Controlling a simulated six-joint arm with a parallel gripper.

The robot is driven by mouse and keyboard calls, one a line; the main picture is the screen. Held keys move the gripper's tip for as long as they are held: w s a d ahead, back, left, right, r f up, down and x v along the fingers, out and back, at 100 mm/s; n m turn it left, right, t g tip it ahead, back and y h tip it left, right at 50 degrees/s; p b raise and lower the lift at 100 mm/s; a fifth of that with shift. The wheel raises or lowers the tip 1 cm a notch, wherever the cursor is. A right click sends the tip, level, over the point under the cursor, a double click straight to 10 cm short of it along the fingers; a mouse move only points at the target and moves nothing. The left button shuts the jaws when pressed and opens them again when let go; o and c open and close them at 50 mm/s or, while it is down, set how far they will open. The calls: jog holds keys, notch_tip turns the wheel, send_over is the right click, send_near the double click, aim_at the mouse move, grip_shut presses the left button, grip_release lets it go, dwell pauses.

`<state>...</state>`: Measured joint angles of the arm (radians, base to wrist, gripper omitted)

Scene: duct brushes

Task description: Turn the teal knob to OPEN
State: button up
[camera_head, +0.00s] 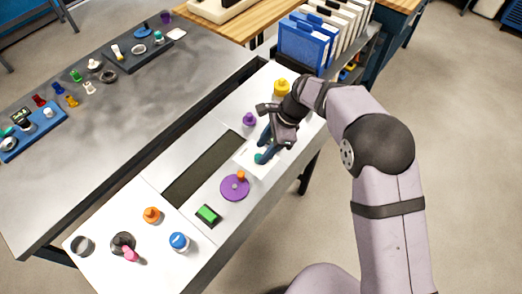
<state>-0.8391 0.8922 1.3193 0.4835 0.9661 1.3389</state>
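A small teal piece (262,158) shows low on a white plate (250,168) on the bench; it looks like the teal knob, mostly covered by my gripper. No OPEN marking can be read at this size. My gripper (268,147) reaches down from the upper right, its fingertips right at the teal piece. Whether the fingers touch it, or are shut on it, I cannot tell.
A purple knob (249,119) and a yellow knob (282,87) stand close behind. Blue binders (303,45) stand at the back. A dark recess (203,168) lies left.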

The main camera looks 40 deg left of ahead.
jog(key=shift+p+x, duration=0.3)
jog(key=shift+x, duration=1)
grip_shut()
jog(key=shift+n, duration=0.3)
jog(key=n+h, duration=0.1)
jog(key=n, duration=0.1)
jog(key=n+g+h+b, duration=0.1)
jog(key=n, duration=0.2)
jog(key=shift+w+a+f+b, duration=0.1)
jog(key=shift+w+a+b, duration=0.1)
jog(key=shift+b, duration=0.1)
jog(key=shift+a+n+h+b, duration=0.1)
jog(key=shift+n+h+b, duration=0.4)
jog(key=shift+n, duration=1.2)
jog(key=shift+n+h, duration=0.4)
jog(key=shift+n, duration=0.4)
